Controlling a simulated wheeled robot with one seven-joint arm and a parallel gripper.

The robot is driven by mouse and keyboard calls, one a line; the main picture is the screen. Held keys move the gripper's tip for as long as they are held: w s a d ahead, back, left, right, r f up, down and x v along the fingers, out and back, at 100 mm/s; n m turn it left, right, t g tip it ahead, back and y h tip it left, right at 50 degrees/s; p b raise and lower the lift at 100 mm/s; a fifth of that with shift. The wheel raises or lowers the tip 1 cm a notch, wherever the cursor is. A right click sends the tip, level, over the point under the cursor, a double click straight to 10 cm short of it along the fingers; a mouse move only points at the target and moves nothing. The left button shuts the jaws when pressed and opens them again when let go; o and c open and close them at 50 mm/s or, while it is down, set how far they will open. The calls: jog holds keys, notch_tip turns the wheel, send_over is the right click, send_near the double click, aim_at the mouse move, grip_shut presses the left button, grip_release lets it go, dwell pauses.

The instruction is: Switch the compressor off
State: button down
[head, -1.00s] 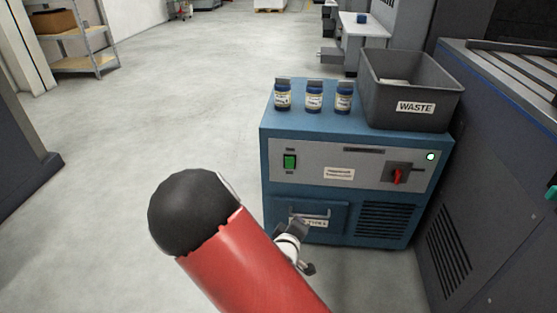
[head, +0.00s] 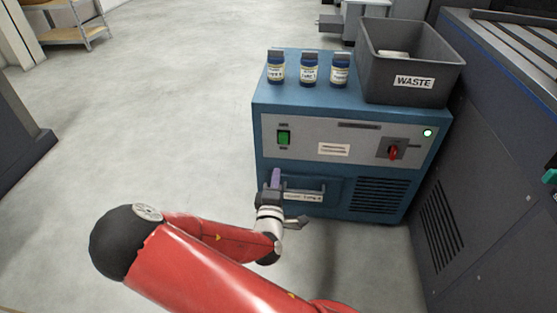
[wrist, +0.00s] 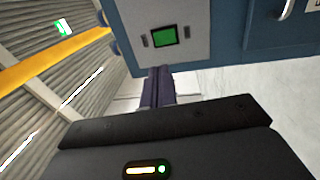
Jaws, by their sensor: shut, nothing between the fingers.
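The compressor is a blue cabinet (head: 300,160) with a grey control panel. A green rocker switch (head: 284,138) sits at the panel's left, and it also shows in the wrist view (wrist: 163,37). A red rotary knob (head: 393,153) on a dark plate is at the panel's right, below a lit green lamp (head: 428,133). My gripper (head: 275,178) is in front of the cabinet's lower left, below the green switch and apart from it. In the wrist view its fingers (wrist: 157,76) are together and empty, just short of the panel's edge in the picture.
Several blue jars, one of them in the middle (head: 310,72), and a grey waste bin (head: 400,92) stand on the cabinet top. A drawer handle (head: 304,190) is beside my gripper. A large dark machine (head: 480,150) stands close at right. Open floor lies at left.

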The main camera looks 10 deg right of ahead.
aim_at(282, 136)
jog(key=x, duration=1.3)
jog(key=shift+p, duration=0.3)
jog(key=shift+w, duration=0.1)
jog(key=shift+w+d+r, duration=0.1)
jog(key=shift+w+r, duration=0.1)
jog(key=shift+s+r, duration=0.1)
